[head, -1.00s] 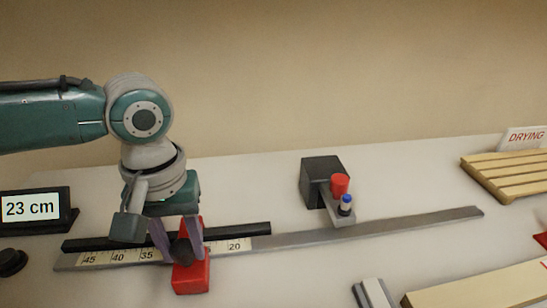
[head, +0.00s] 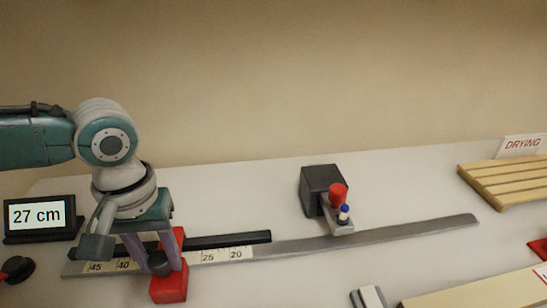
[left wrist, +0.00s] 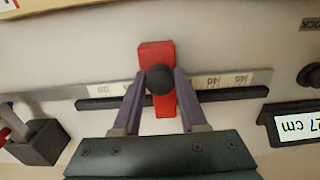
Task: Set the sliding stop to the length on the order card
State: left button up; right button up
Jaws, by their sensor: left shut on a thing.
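The sliding stop (head: 169,288) is a red block with a dark round knob, sitting across the scale rail (head: 265,247). It stands between the 40 and 25 marks in the head view; the marks right beside it are hidden. My left gripper (head: 160,262) is shut on the stop, its purple fingers on either side of the knob. The left wrist view shows the red stop (left wrist: 154,52) between the fingertips (left wrist: 158,80). A black-framed display (head: 38,215) at the left reads 27 cm, also in the left wrist view (left wrist: 296,125). My right gripper is not in view.
A dark box (head: 320,183) with a red cap and a blue-topped piece stands behind the rail's middle. A slatted wooden rack (head: 510,178) with a DRYING sign (head: 523,143) is at the right. A pale board (head: 470,288) lies front right. A black knob (head: 17,267) is far left.

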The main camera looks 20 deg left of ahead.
pick_arm(q)
jog(key=shift+s+a+p, duration=0.35)
jog(key=shift+a, duration=0.2)
jog(key=shift+s+a+p, duration=0.35)
jog(key=shift+a, duration=0.2)
jog(key=shift+s+a+p, duration=0.35)
jog(key=shift+s+a, duration=0.2)
jog(key=shift+a, duration=0.3)
jog(key=shift+s+a+p, duration=0.3)
jog(key=shift+s+a, duration=0.2)
jog(key=shift+a, duration=0.35)
jog(key=shift+s+a, duration=0.1)
jog(key=shift+a, duration=0.1)
jog(key=shift+s+a+p, duration=0.2)
jog(key=shift+s+a, duration=0.2)
jog(key=shift+a, duration=0.25)
jog(key=shift+s+a+p, duration=0.15)
jog(key=shift+s+a, duration=0.25)
jog(key=shift+a, duration=0.2)
jog(key=shift+s+a, duration=0.4)
jog(key=shift+a, duration=0.25)
jog(key=shift+s+a, duration=0.4)
jog(key=shift+a, duration=0.25)
jog(key=o, duration=1)
